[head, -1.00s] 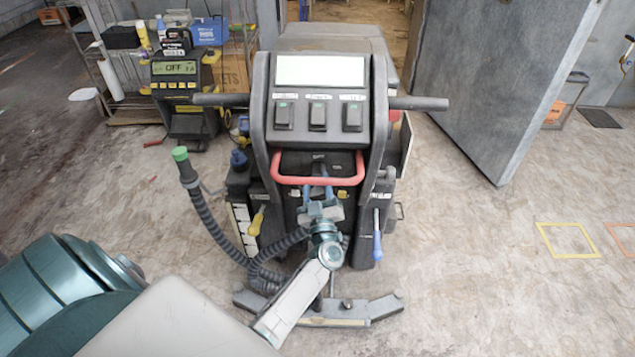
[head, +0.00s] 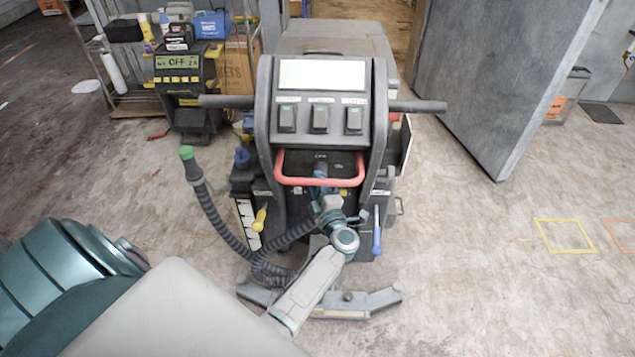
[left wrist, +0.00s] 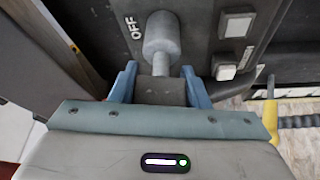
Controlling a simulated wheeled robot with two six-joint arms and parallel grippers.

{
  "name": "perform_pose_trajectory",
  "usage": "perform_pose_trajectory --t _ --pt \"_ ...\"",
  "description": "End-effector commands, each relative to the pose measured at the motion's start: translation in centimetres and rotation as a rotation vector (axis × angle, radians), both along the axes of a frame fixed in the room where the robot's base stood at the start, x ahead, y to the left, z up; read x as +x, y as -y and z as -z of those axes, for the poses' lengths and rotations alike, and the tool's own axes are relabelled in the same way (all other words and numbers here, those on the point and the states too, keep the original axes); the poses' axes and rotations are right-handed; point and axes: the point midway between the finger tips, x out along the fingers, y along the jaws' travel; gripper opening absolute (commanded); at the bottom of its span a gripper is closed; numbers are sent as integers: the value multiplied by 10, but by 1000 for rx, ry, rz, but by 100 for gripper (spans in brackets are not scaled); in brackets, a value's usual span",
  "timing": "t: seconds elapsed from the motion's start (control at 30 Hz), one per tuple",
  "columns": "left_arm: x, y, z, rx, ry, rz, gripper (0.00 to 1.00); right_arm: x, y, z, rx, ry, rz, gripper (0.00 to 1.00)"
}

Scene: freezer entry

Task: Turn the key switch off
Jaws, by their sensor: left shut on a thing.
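The key switch is on the dark panel under the red bar (head: 320,182) of the floor machine (head: 262,110). In the left wrist view the grey key (left wrist: 163,38) has a round barrel and a flat part between my blue fingertips. A white OFF label (left wrist: 132,27) is on the panel just left of it. My left gripper (left wrist: 158,80) is shut on the key; in the head view the gripper (head: 322,178) reaches up to the panel, its wrist turned. The key is largely hidden there. My right gripper is not in view.
Black handles (head: 418,105) stick out at both sides of the machine. A corrugated hose (head: 222,222) hangs at its left, and yellow (head: 260,219) and blue (head: 376,235) levers flank my arm. A charger reading OFF (head: 180,75) stands behind left.

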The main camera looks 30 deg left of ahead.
Motion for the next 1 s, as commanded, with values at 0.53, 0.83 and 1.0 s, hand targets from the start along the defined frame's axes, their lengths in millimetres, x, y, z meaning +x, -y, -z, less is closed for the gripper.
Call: perform_pose_trajectory --t 0.53,0.83,1.0 --pt "0 0 2 -201 121 1 19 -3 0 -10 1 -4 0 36" --pt "0 0 3 -212 128 1 19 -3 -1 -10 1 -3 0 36" --pt "0 0 3 -212 128 1 19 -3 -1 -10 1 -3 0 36"
